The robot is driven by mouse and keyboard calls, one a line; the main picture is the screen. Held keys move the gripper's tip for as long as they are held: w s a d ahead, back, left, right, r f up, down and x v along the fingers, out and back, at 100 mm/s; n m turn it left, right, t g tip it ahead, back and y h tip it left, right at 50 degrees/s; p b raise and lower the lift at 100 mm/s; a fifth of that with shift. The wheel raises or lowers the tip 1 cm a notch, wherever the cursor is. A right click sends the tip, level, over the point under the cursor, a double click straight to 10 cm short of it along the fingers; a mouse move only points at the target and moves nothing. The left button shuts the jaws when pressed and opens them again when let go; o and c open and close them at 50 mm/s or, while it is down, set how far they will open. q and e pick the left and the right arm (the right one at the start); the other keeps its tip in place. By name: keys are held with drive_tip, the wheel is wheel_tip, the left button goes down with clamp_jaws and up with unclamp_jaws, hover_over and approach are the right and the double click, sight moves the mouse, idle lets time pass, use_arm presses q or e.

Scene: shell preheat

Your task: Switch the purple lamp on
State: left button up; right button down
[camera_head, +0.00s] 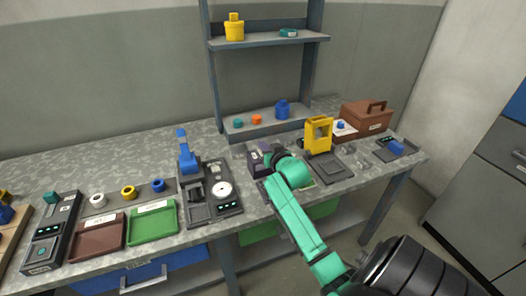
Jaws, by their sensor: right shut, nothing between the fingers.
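A dark purple device (254,161) stands near the middle of the workbench, partly hidden by my right arm. It may be the purple lamp, but its switch and whether it is lit cannot be made out. My right gripper (270,157) is at this device, at the end of the green arm that comes in from the lower right. It is shut and empty. Whether it touches the device cannot be told. My left gripper is not in view.
To the left stand a blue-armed device (187,157), a green tray (153,222) and a brown tray (97,239). To the right are a yellow frame (319,137) and a brown toolbox (366,118). A shelf rack (268,41) rises behind.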

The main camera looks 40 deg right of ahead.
sight(258, 151)
drive_tip(key=shift+s+a+f, duration=0.1)
drive_tip(key=shift+a+f, duration=0.1)
drive_tip(key=shift+f, duration=1)
drive_tip(key=shift+f, duration=0.3)
drive_tip(key=shift+a+f+n+h, duration=0.1)
drive_tip(key=shift+f+n+h, duration=0.15)
drive_tip(key=shift+n, duration=0.35)
drive_tip(key=shift+a+r+p, duration=0.2)
drive_tip(key=shift+p, duration=0.15)
drive_tip(key=shift+a+f, duration=0.1)
drive_tip(key=shift+f, duration=0.05)
